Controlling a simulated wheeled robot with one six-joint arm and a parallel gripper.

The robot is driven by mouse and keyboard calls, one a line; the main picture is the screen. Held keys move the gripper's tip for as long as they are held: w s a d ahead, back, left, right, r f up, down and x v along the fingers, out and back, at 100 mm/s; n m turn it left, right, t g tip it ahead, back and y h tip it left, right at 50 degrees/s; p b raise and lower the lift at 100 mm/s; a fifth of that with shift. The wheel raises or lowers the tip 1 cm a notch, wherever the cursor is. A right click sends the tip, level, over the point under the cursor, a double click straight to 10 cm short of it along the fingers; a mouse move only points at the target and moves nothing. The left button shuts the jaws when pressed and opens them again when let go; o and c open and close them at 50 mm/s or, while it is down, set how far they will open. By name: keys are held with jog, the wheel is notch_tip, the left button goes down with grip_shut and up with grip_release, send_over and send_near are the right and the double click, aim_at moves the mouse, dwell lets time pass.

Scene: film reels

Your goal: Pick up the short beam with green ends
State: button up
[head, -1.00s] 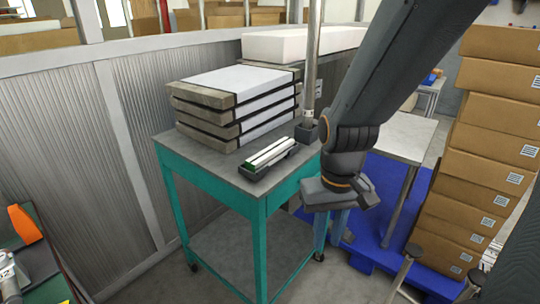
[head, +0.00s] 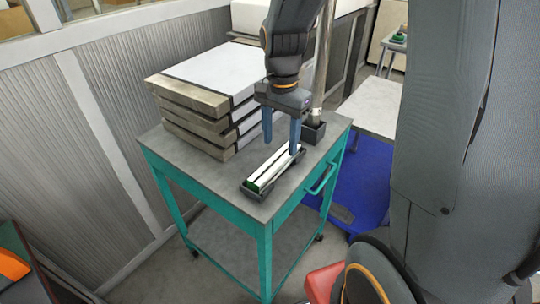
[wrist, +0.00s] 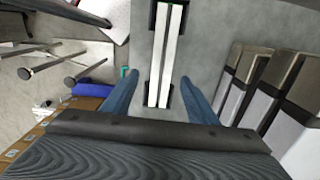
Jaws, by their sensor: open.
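Two slim white beams (head: 272,168) lie side by side in a dark holder (head: 250,194) on the cart top. Green shows at their near left end in the head view. I cannot tell which beam is shorter. My gripper (head: 281,145) is open and empty, pointing down over the far half of the beams. Its blue fingers stand on either side of them; the gripper also shows in the wrist view (wrist: 160,79).
The teal cart (head: 215,188) has a grey top, bare at the front left. A stack of strapped slabs (head: 205,95) stands behind the beams. A metal post (head: 321,75) in a dark base rises close to my gripper's right. A grey table (head: 370,108) stands beyond.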

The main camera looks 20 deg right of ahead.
aim_at(276, 160)
jog(key=shift+s+a+f, duration=0.1)
jog(key=shift+a+f, duration=0.2)
jog(key=shift+f, duration=0.3)
jog(key=shift+a+f, duration=0.25)
jog(key=shift+f, duration=0.35)
jog(key=f+p, duration=0.1)
jog(key=f, duration=0.2)
jog(key=shift+s+a+p, duration=0.15)
jog(key=shift+s+p, duration=0.05)
jog(key=shift+p, duration=0.15)
jog(key=shift+f, duration=0.85)
jog(key=c, duration=1.3)
jog(key=shift+w, duration=0.1)
grip_shut()
jog(key=shift+r, duration=0.15)
